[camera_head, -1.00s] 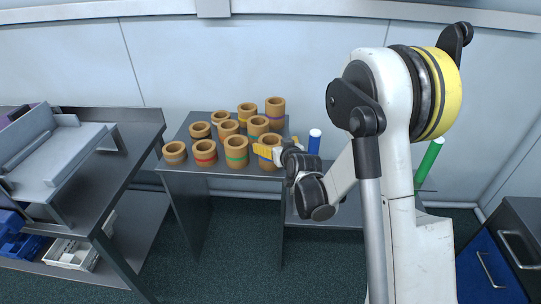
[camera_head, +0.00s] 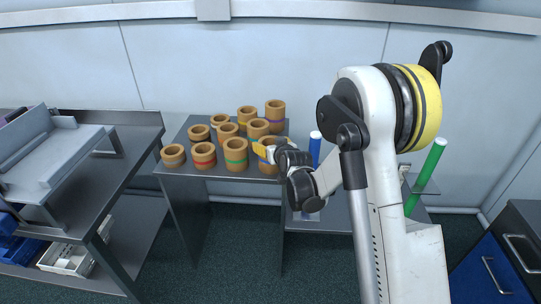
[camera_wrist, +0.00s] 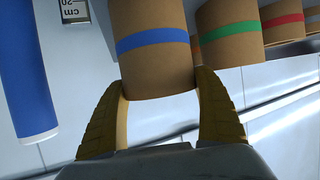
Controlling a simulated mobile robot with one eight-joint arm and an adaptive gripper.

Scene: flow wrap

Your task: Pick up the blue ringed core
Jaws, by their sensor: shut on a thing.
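The blue ringed core (camera_head: 270,165) is a tan hollow cylinder at the front right of the group of cores, partly hidden by my gripper (camera_head: 262,151). In the wrist view the blue ringed core (camera_wrist: 155,65) stands between the two yellow fingers of my gripper (camera_wrist: 162,88), its blue band above the fingertips in the picture. The fingers are shut on it, one on each side. I cannot tell whether it is clear of the table. The green ringed core (camera_wrist: 228,35) is close beside it.
Several other cores, such as the red ringed core (camera_head: 203,156), crowd the dark table (camera_head: 190,176) to the left and behind. A blue roll (camera_head: 314,150) and a green roll (camera_head: 425,176) stand to the right. A grey rack (camera_head: 55,165) is at the far left.

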